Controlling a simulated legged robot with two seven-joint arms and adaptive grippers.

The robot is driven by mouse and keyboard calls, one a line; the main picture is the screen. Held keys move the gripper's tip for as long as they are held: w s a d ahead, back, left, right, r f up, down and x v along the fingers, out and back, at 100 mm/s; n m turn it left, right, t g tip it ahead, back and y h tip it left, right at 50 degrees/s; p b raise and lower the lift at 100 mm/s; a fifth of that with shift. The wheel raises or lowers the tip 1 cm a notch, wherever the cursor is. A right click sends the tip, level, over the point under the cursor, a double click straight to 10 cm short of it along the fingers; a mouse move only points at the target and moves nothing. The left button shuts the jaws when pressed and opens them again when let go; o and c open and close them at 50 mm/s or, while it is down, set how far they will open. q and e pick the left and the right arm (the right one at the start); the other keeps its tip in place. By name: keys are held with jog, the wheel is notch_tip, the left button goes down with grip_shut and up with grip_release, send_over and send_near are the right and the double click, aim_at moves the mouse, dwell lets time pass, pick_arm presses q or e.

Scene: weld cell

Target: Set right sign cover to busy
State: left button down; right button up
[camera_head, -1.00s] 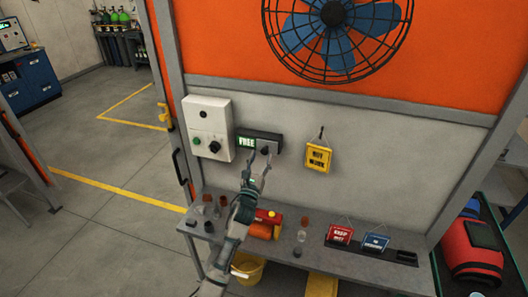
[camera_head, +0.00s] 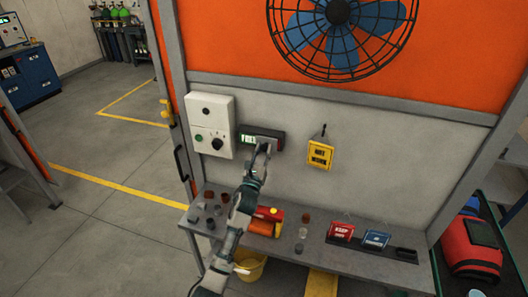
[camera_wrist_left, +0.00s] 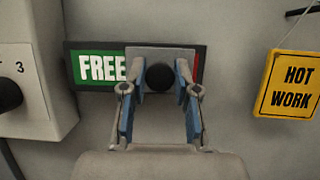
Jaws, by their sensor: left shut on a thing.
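The sign (camera_head: 277,136) is a dark box on the grey wall panel. In the left wrist view its green FREE field (camera_wrist_left: 98,67) shows at left, and a thin red strip (camera_wrist_left: 196,68) shows at right. Between them sits a grey sliding cover (camera_wrist_left: 160,54) with a round black knob (camera_wrist_left: 160,77). My left gripper (camera_head: 264,147) is at the cover, its blue-sided fingers on either side of the knob, shut on it. The gripper hides part of the sign in the head view. My right gripper is not in view.
A white control box (camera_head: 210,112) with a dial is close left of the sign. A yellow HOT WORK tag (camera_head: 320,155) hangs to the right. Below, a shelf (camera_head: 318,246) holds cups, an orange-red item and red and blue signs. A fan (camera_head: 337,28) is above.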

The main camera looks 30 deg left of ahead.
pick_arm(q)
jog(key=a, duration=0.2)
jog(key=s+a, duration=0.1)
jog(key=a, duration=0.4)
jog(key=shift+s+a, duration=0.3)
jog(key=shift+s, duration=0.05)
jog(key=c, duration=0.9)
grip_release()
jog(key=shift+w+a+f, duration=0.1)
jog(key=shift+w+f, duration=0.05)
jog(key=shift+a, duration=0.1)
jog(key=shift+f, duration=0.1)
jog(key=v, duration=1.2)
jog(key=shift+w, duration=0.1)
